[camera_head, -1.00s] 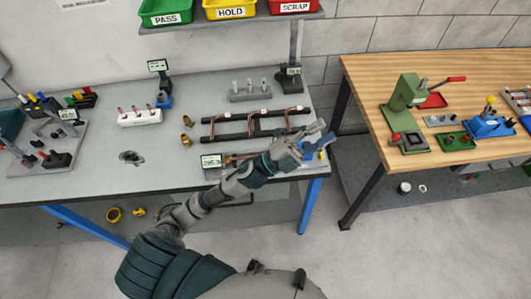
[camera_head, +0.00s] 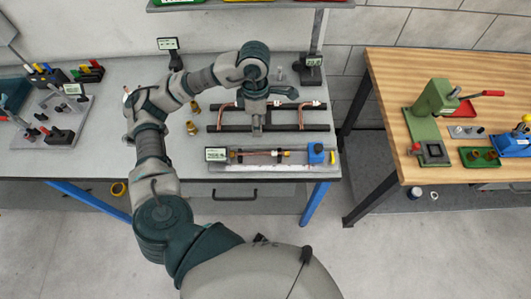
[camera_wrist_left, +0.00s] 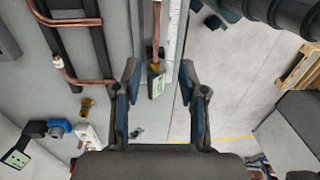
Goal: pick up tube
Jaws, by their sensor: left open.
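A straight copper tube (camera_head: 262,154) lies in a long grey measuring fixture (camera_head: 300,166) with a small display (camera_head: 216,155), near the table's front edge. Bent copper tubes (camera_head: 302,118) rest across two black rails (camera_head: 285,126) behind the fixture; one also shows in the left wrist view (camera_wrist_left: 95,80). My left gripper (camera_head: 257,130) is above the rails, pointing down, and partly hides them. Its jaws (camera_wrist_left: 158,95) are open and empty. My right gripper is out of view.
Brass fittings (camera_head: 192,127) stand left of the rails. A blue block (camera_head: 316,153) sits at the fixture's right end. A wooden bench (camera_head: 385,80) with a green press (camera_head: 433,105) stands to the right. The grey table's left front is clear.

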